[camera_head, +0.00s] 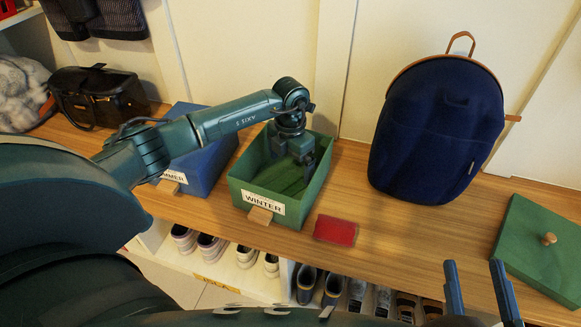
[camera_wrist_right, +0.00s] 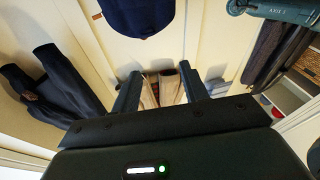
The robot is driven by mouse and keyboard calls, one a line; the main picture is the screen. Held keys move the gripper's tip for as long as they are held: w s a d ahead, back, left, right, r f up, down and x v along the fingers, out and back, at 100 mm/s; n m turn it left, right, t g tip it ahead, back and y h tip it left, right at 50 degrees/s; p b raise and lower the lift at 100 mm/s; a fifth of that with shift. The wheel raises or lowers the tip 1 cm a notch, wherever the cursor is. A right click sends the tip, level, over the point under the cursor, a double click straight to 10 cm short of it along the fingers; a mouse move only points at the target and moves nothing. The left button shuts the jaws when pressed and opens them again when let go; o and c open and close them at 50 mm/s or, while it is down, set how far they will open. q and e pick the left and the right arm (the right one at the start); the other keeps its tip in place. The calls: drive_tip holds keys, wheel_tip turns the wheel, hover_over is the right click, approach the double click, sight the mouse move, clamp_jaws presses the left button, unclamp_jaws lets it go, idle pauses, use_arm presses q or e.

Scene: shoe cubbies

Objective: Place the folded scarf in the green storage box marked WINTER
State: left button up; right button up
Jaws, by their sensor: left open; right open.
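The green storage box (camera_head: 235,190) with the WINTER label stands open on the wooden bench top. My left gripper (camera_head: 293,168) points down into it from above, open. Green material (camera_head: 285,186) shows on the box floor below the fingers; I cannot tell whether it is a folded scarf or the box's own bottom. A small flat red item (camera_head: 336,230) lies on the bench just right of the box. My right gripper (camera_head: 480,285) is open and empty at the bottom right, away from the box; its fingers also show in the right wrist view (camera_wrist_right: 160,88).
A blue box (camera_head: 205,165), partly hidden by my left arm, stands left of the green one. A navy backpack (camera_head: 437,130) stands at the back right. A green lid (camera_head: 540,255) with a knob lies far right. A dark bag (camera_head: 103,98) sits far left. Shoes (camera_head: 330,285) fill the cubbies below.

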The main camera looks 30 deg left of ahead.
sight(290, 176)
use_arm(q)
wheel_tip(290, 176, up, 9)
drive_tip(key=p, duration=0.2)
drive_tip(key=shift+f, duration=0.15)
